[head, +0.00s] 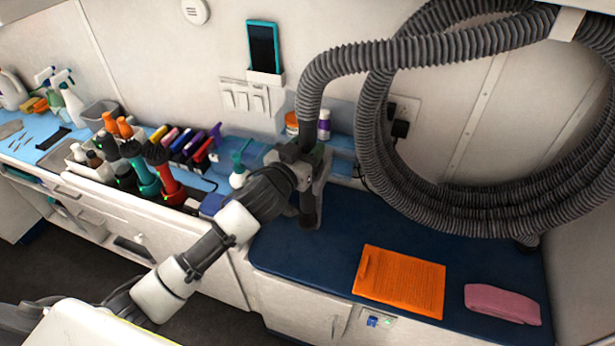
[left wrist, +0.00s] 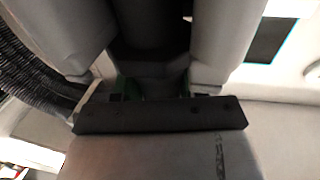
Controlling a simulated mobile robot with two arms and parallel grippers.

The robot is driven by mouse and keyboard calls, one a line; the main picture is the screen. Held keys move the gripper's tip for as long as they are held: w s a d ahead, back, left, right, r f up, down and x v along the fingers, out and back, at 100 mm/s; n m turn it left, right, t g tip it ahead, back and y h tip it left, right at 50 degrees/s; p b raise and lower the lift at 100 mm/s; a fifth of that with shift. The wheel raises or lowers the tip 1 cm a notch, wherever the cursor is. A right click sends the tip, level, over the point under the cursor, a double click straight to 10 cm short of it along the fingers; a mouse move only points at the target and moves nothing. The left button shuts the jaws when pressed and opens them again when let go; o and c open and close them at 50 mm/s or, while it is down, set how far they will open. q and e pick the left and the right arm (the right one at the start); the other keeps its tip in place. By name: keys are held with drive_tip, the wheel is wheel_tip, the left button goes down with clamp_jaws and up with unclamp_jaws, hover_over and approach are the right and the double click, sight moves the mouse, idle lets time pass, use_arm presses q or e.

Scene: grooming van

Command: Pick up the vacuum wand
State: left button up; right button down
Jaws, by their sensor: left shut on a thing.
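The vacuum wand (head: 309,208) is a dark upright tube at the end of the grey ribbed hose, near the wall above the left end of the blue bench. My left gripper (head: 312,168) is shut on it, and my arm reaches in from the lower left. In the left wrist view the dark wand (left wrist: 150,25) runs between the two grey fingers of my left gripper (left wrist: 150,55). The gripper hides part of the wand in the head view. My right gripper is not in view.
The ribbed hose (head: 420,50) loops in large coils on the right. An orange folder (head: 400,282) and a folded pink towel (head: 502,303) lie on the blue bench (head: 300,262). Bottles and grooming tools crowd the counter on the left. A teal-edged phone (head: 263,46) is on the wall.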

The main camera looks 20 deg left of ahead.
use_arm(q)
drive_tip(key=shift+c, duration=0.8)
drive_tip(key=shift+r, duration=0.1)
